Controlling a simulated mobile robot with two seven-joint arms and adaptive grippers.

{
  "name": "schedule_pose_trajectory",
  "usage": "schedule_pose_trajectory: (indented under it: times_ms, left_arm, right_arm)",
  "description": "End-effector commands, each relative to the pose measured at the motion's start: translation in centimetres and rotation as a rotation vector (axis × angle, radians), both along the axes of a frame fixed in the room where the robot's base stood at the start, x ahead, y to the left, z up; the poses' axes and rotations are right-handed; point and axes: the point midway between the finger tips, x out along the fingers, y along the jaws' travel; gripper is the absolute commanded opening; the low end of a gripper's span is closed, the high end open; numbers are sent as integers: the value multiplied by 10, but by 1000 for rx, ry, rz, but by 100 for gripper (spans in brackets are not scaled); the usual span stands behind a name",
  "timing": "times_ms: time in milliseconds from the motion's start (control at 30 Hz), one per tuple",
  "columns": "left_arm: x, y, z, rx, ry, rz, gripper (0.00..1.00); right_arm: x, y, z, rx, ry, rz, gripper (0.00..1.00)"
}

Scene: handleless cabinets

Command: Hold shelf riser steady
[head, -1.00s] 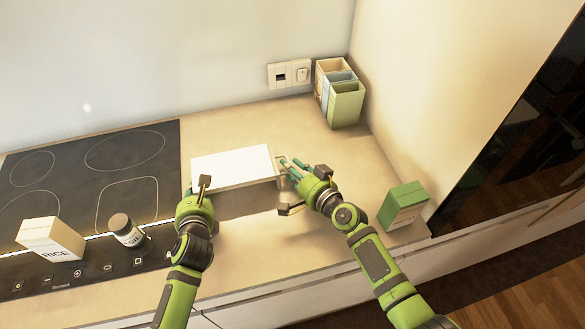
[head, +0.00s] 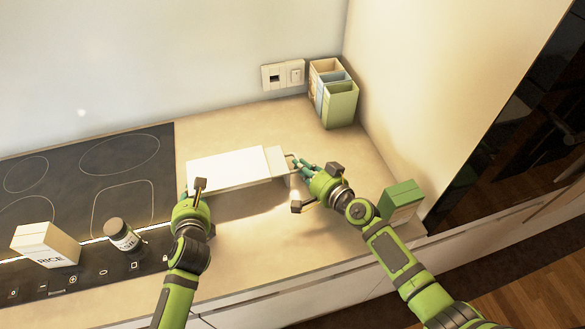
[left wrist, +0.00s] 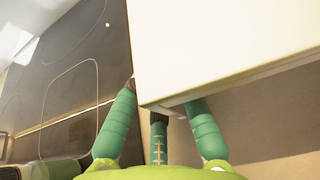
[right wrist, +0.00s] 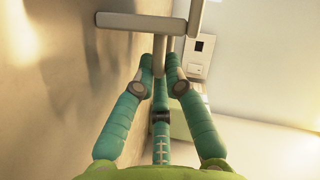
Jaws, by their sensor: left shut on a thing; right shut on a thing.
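The shelf riser (head: 228,168) stands on the counter with a white top. A narrower cream section (head: 275,160) sticks out at its right end. My left gripper (head: 190,200) is shut on the riser's near left corner; in the left wrist view its fingers close around the edge of the white panel (left wrist: 220,45). My right gripper (head: 300,166) is shut on the frame at the riser's right end. In the right wrist view the fingers meet at a pale grey bar of that frame (right wrist: 140,23). The riser's far legs are hidden.
A black hob (head: 90,180) lies to the left, with a rice box (head: 45,245) and a dark-lidded jar (head: 122,236) on it. Open boxes (head: 335,95) stand in the back corner. A green box (head: 400,203) stands right of my right arm. The counter in front of the riser is clear.

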Motion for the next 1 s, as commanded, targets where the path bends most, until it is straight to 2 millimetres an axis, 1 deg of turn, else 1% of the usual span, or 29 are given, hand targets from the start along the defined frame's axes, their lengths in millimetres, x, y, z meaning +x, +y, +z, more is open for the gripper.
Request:
schedule_pose_trajectory:
  times_ms: [267, 300, 333, 633, 733, 867, 1000]
  left_arm:
    - [0, 2, 0, 2, 0, 2, 0]
    - [0, 2, 0, 2, 0, 2, 0]
    - [0, 1, 0, 2, 0, 2, 0]
    - [0, 1, 0, 1, 0, 2, 0]
    - [0, 1, 0, 1, 0, 2, 0]
    - [0, 1, 0, 1, 1, 2, 0]
    - [0, 1, 0, 0, 1, 1, 0]
  right_arm:
    - [1, -2, 0, 2, 0, -3, 0]
    - [1, -2, 0, 2, 0, -3, 28]
    - [1, -2, 0, 2, 0, -3, 33]
    - [0, -1, 0, 1, -1, -3, 33]
    - [-3, -3, 1, 1, -1, -3, 33]
    - [-16, -12, 4, 1, 0, -2, 33]
    - [-40, -26, 9, -1, 1, -2, 33]
